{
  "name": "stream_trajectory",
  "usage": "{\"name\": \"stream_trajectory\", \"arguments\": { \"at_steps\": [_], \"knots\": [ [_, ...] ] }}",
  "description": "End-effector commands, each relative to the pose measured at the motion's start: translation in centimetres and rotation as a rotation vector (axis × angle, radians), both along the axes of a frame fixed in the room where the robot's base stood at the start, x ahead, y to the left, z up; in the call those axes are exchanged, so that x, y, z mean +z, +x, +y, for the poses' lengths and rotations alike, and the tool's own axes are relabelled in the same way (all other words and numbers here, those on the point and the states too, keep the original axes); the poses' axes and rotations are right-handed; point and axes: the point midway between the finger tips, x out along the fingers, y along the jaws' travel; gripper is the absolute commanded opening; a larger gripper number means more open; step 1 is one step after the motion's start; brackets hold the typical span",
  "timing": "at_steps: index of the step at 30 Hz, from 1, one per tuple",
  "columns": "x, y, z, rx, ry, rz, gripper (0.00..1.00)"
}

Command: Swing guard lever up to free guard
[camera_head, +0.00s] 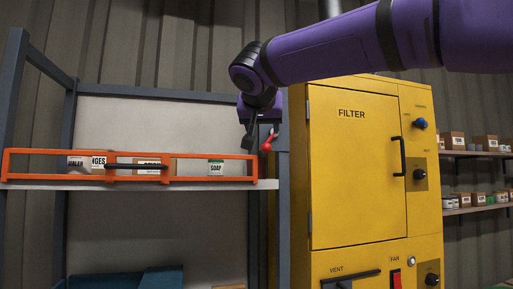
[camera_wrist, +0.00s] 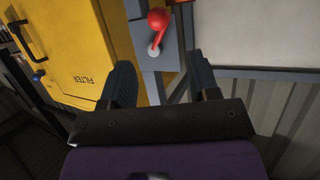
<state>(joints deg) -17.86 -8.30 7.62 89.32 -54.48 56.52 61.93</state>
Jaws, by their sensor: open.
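The guard lever (camera_head: 266,146) has a red knob and sits on a grey post at the right end of the shelf. It also shows in the wrist view as a red handle (camera_wrist: 158,22) on a grey plate. The guard (camera_head: 100,179) is an orange bar frame across the shelf front, with a black handle. My gripper (camera_head: 252,138) is open and empty, close beside the lever. In the wrist view its two fingers (camera_wrist: 160,62) are spread, and the lever stands beyond their tips, roughly in line with the gap. I cannot tell whether any finger touches it.
The yellow filter cabinet (camera_head: 355,215) stands just right of the post, with handles and knobs on its front. Boxes (camera_head: 216,167) stand behind the guard on the shelf (camera_head: 60,184). More shelves with boxes (camera_head: 485,143) are at the far right.

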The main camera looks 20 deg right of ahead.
Motion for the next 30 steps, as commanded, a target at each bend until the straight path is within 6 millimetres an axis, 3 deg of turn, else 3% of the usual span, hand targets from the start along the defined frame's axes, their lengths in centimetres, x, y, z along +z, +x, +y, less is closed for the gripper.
{"name": "stream_trajectory", "arguments": {
  "at_steps": [18,30],
  "knots": [
    [-3.7,7.9,-3.3,0.001,-0.001,0.003,0.55],
    [-4.0,8.6,-3.6,0.001,-0.001,0.003,0.55]
  ]
}}
